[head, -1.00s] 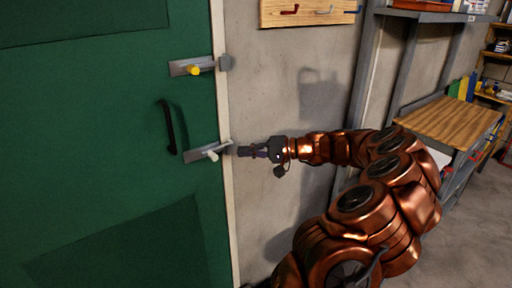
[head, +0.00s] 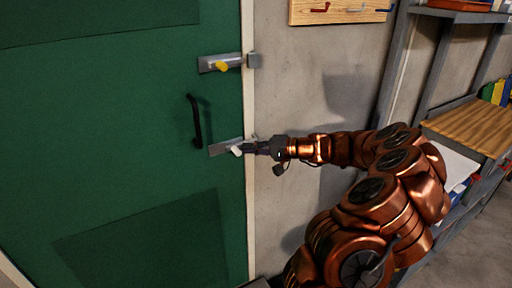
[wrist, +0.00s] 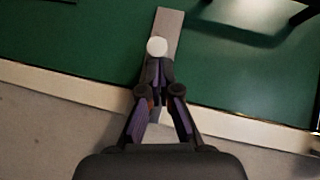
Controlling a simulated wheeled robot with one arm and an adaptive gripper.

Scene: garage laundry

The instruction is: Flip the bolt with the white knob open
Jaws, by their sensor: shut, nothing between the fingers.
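The bolt with the white knob (head: 236,151) sits low on the green door (head: 130,110), near its right edge. Its grey metal plate (head: 219,149) runs toward the door frame. My gripper (head: 252,148) comes from the right with its fingertips at the knob. In the wrist view, the round white knob (wrist: 157,47) lies just beyond the tips of my gripper (wrist: 156,68), over the bolt plate (wrist: 170,25). The fingers are together with nothing between them. I cannot tell whether they touch the knob. My gripper hides the bolt's right end.
A second bolt with a yellow knob (head: 221,66) is higher on the door. A black door handle (head: 195,121) stands out left of the bolts. A hook board (head: 338,10) hangs on the wall, and a shelf unit with a wooden top (head: 470,124) stands at right.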

